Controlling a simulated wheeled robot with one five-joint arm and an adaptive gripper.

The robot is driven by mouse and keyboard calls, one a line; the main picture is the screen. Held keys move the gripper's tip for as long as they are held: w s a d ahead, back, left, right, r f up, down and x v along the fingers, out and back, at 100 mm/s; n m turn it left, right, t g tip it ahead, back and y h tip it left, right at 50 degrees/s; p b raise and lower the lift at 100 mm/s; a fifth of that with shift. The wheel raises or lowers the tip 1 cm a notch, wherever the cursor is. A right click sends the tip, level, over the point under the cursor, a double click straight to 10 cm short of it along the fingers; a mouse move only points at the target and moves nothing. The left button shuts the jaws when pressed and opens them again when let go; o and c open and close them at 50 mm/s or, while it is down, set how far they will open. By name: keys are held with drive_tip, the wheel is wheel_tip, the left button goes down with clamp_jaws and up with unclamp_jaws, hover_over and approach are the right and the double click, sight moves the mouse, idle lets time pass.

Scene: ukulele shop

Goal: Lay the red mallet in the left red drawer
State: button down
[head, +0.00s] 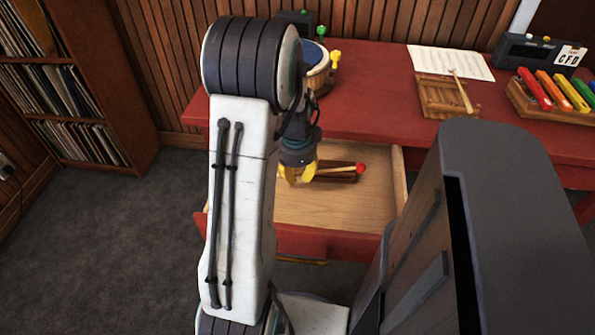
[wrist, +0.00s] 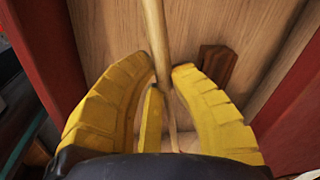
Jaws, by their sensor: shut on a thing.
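The red mallet (head: 336,170) has a pale wooden stick and a round red head that points right in the head view. My gripper (head: 300,174) has yellow fingers shut on the stick, over the open left red drawer (head: 345,208). In the wrist view, my gripper (wrist: 165,76) closes around the stick of the mallet (wrist: 155,35), which runs up out of the picture; its head is out of that view. The drawer's pale wooden floor (wrist: 105,40) lies below. I cannot tell whether the mallet touches the floor.
A dark brown wooden block (head: 345,179) lies in the drawer close to the mallet; it also shows in the wrist view (wrist: 218,66). The red desk (head: 380,100) above carries a wooden tray (head: 440,95), a sheet (head: 450,60) and a colourful xylophone (head: 555,95). The drawer's front part is clear.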

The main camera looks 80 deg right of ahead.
sight(298, 204)
wheel_tip(298, 204, down, 11)
drive_tip(key=b, duration=0.9)
drive_tip(key=c, duration=1.2)
unclamp_jaws()
